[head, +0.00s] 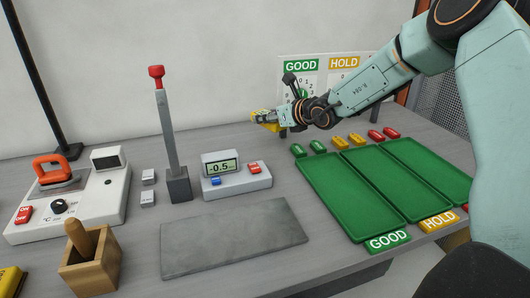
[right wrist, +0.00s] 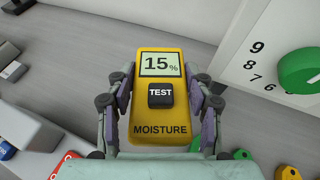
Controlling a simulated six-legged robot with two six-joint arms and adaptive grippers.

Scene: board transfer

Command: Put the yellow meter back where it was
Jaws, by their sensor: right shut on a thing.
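The yellow moisture meter (right wrist: 146,118) is held in my right gripper (right wrist: 160,88), whose fingers press on both its sides. Its screen reads 15% and a black TEST button sits below it. In the head view the meter (head: 264,115) shows small at the tip of my right gripper (head: 273,118), over the back of the table, left of the GOOD/HOLD board (head: 322,66). I cannot tell whether it touches the table. My left gripper is not in view.
A post with a red knob (head: 156,73) stands left of the meter. A display box (head: 237,181) and a grey plate (head: 234,238) lie in front. Green trays (head: 347,206) and several coloured pieces are at right. A wooden box (head: 91,272) stands front left.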

